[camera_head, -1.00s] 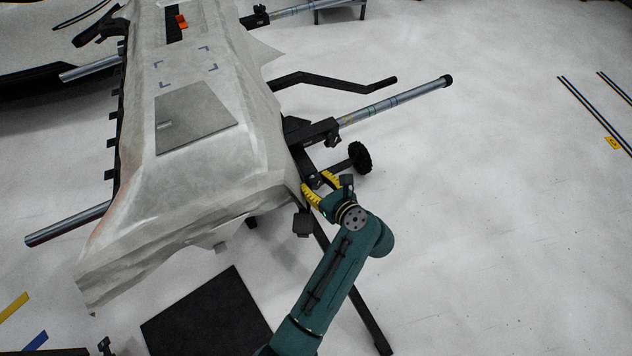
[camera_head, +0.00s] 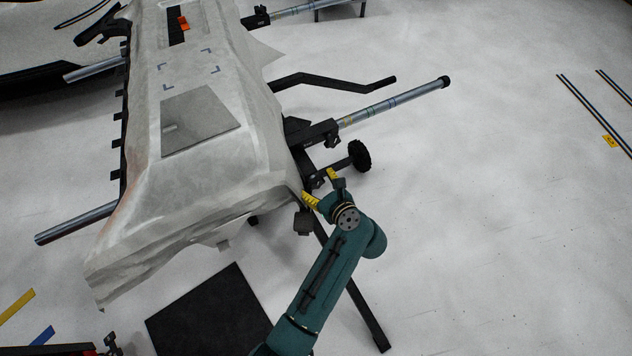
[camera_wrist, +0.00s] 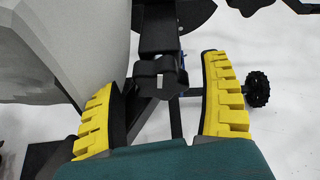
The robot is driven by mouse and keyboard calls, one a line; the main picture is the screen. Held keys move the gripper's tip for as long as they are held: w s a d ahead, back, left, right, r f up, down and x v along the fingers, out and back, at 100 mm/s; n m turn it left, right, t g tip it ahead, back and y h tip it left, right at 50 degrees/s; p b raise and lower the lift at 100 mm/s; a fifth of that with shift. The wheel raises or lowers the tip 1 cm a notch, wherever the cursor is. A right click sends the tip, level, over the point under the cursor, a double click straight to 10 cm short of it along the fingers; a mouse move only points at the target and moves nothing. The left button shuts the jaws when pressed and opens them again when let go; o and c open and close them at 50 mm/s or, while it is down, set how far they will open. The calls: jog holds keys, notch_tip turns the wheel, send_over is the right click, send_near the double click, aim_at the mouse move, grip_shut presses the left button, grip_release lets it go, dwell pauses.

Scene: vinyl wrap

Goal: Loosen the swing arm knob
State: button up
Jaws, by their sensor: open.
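My gripper (camera_head: 322,187) is at the right side of the draped part, by its black metal frame. In the wrist view its two yellow-padded fingers (camera_wrist: 165,78) stand wide apart. A black knob-like piece (camera_wrist: 157,76) on a dark bar lies between the fingers, with gaps on both sides. I cannot tell for sure whether it is the swing arm knob. In the head view my gripper largely hides this spot. A black, ridged round piece (camera_head: 359,155) stands to the upper right of my gripper; it also shows right of the right finger in the wrist view (camera_wrist: 258,88).
The large grey draped part (camera_head: 215,180) fills the left of my gripper. A silver tube (camera_head: 395,102) and a bent black bar (camera_head: 330,82) stick out to the right above it. A dark mat (camera_head: 210,315) lies on the floor. The floor at right is mostly clear.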

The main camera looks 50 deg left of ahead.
jog(key=v, duration=1.2)
